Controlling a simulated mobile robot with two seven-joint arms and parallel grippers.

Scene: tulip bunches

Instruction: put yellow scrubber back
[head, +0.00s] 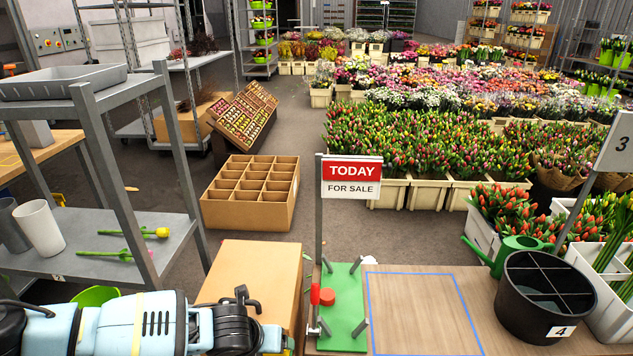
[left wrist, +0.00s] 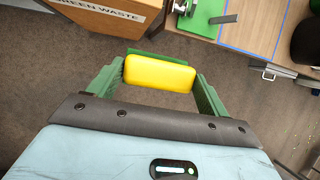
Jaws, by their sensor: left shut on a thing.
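The yellow scrubber (left wrist: 160,73) is a rounded yellow block. In the left wrist view it sits between the two green fingers of my left gripper (left wrist: 155,80), which is shut on it and holds it above the dark floor. A green strip shows along the scrubber's far edge. In the head view my left arm comes in at the bottom left, and its fingers are mostly hidden or cut off at the lower edge. My right gripper is not in view.
A cardboard box (head: 250,280), labelled GREEN WASTE in the left wrist view (left wrist: 105,10), stands beside the wooden bench (head: 420,310). The bench carries a green fixture (head: 343,325), a blue-taped rectangle and a black divided bucket (head: 545,290). A grey shelf (head: 85,235) holds cups and loose tulips.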

